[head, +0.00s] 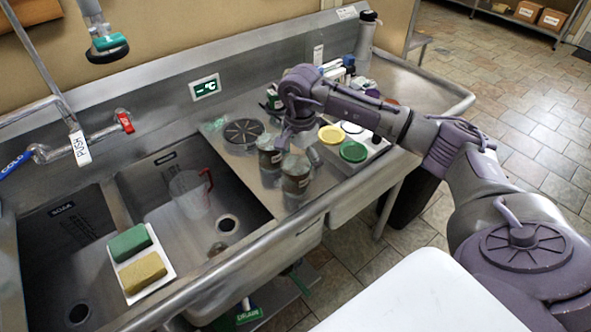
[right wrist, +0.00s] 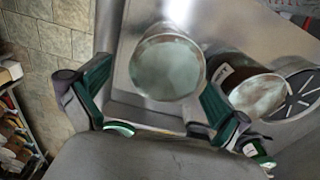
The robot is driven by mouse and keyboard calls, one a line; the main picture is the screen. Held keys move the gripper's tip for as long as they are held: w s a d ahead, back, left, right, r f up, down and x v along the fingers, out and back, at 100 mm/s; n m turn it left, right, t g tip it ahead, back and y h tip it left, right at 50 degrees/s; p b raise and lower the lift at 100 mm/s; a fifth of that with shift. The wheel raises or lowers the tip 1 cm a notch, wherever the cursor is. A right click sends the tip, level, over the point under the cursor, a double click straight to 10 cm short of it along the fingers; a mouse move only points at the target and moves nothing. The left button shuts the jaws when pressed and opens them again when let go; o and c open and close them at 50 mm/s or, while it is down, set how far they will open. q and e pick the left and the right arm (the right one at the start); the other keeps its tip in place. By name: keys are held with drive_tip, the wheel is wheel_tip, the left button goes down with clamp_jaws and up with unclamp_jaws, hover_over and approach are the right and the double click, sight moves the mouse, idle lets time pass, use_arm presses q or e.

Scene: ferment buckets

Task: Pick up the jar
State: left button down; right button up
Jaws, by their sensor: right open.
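Two glass jars with dark labels stand on the steel counter beside the sink. The front jar (head: 296,180) is closer to the front edge; the back jar (head: 269,160) is just behind it to the left. My right gripper (head: 303,143) is above and behind them, pointing down, partly hidden by its own links. In the right wrist view, the round top of one jar (right wrist: 168,66) shows between the green-padded fingers, which are open and apart. The other jar (right wrist: 250,90), with its dark label, lies beyond the right finger. My left gripper is not in view.
A black slotted disc (head: 243,132) lies left of the jars. A tray with yellow and green round lids (head: 354,151) sits to the right. The sink holds a clear jug (head: 190,195). Sponges (head: 130,242) rest on a white tray over the divider.

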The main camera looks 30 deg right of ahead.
drive_tip(key=f+p, duration=0.1)
drive_tip(key=f, duration=0.1)
drive_tip(key=a+f+p, duration=0.1)
drive_tip(key=f, duration=0.1)
drive_tip(key=shift+w+f, duration=0.15)
drive_tip(key=shift+f, duration=0.4)
drive_tip(key=c, duration=1.3)
